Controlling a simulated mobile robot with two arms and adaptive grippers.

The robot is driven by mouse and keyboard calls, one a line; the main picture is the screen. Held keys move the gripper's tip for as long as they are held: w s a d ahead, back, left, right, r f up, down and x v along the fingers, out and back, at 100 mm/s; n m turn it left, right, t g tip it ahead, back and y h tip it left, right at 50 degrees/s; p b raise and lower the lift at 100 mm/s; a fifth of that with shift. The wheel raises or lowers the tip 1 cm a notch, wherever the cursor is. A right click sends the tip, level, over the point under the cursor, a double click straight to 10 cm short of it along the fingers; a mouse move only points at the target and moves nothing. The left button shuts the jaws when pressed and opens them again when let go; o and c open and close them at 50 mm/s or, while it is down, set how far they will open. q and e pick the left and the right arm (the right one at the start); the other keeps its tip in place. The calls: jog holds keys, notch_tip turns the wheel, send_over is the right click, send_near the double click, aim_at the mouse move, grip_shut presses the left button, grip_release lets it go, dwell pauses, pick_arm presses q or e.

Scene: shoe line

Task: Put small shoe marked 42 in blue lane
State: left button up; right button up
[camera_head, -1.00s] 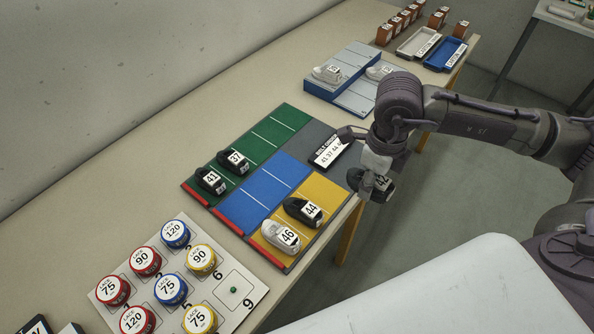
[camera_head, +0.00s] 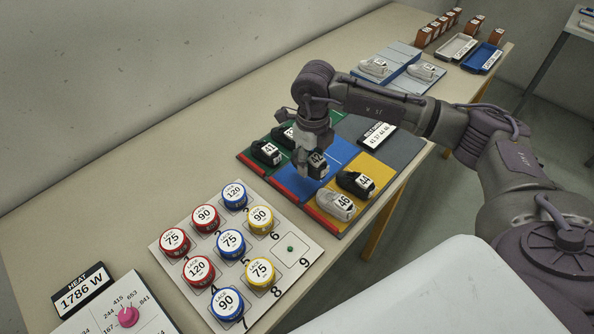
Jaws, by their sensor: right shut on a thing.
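My right gripper (camera_head: 312,150) points down and is shut on the black shoe marked 42 (camera_head: 316,165). It holds the shoe over the blue lane (camera_head: 297,186), near the lane's middle; I cannot tell whether the shoe touches the mat. The blue lane shows no other shoe. The green lane (camera_head: 250,156) to its left holds a black shoe marked 41 (camera_head: 267,153) and another black shoe (camera_head: 284,136) partly hidden by my gripper. The yellow lane (camera_head: 384,166) to its right holds a black shoe marked 44 (camera_head: 356,184) and a white shoe marked 46 (camera_head: 336,205). My left gripper is not in view.
A board of numbered lace tins (camera_head: 298,225) stands in front of the lanes. A label card (camera_head: 377,136) lies on the grey strip behind them. Farther back are a platform with white shoes (camera_head: 397,69), a blue tray (camera_head: 483,58) and brown boxes (camera_head: 436,28).

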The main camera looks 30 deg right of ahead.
aim_at(299, 182)
jog(key=shift+w+a+f, duration=0.85)
jog(key=shift+w+a, duration=0.05)
jog(key=shift+a, duration=0.15)
notch_tip(299, 182, down, 3)
jog(key=shift+f+p, duration=0.15)
jog(key=shift+p, duration=0.55)
jog(key=shift+f, duration=0.5)
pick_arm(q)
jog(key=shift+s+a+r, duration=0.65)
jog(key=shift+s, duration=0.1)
pick_arm(e)
jog(key=o, duration=0.9)
jog(key=shift+c, duration=0.2)
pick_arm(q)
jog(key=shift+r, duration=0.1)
pick_arm(e)
jog(key=shift+r, duration=0.1)
